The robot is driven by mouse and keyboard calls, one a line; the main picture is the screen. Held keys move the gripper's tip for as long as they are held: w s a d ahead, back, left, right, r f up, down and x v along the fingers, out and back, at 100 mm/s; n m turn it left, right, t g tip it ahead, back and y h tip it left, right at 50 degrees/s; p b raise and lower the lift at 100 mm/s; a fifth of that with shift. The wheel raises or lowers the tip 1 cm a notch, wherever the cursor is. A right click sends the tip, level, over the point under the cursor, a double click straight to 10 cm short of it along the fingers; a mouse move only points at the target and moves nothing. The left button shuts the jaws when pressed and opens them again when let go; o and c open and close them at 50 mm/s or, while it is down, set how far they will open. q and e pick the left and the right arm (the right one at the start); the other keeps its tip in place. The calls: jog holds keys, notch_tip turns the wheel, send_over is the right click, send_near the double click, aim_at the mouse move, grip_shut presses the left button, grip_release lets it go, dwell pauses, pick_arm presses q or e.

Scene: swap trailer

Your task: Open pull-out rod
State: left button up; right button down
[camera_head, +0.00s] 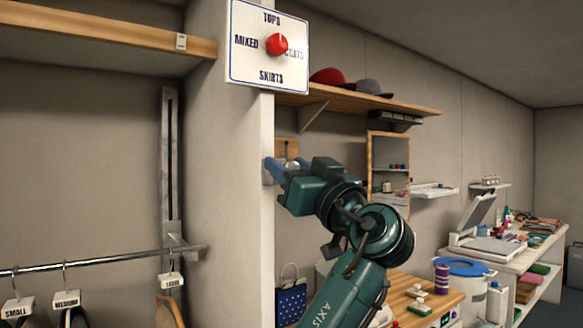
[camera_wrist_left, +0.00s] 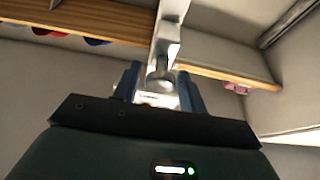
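A pale metal knob (camera_wrist_left: 160,76), which looks like the end of the pull-out rod, sits in front of a light upright panel edge in the left wrist view. My left gripper (camera_wrist_left: 158,88) has its two blue fingers on either side of this knob, apart, with a gap visible at the left finger. Contact at the right finger cannot be told. In the head view my left gripper (camera_head: 279,169) is at the edge of the white partition (camera_head: 259,200), below the dial sign. The knob is mostly hidden there by the gripper.
A sign with a red dial (camera_head: 277,44) hangs above the gripper. A shelf with caps (camera_head: 345,91) is behind. A metal rail (camera_head: 110,260) with hangers is at the left. A wooden table (camera_head: 430,295) and cluttered workbench (camera_head: 505,255) are at the right.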

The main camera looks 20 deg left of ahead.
pick_arm(q)
grip_shut()
dwell(0.5)
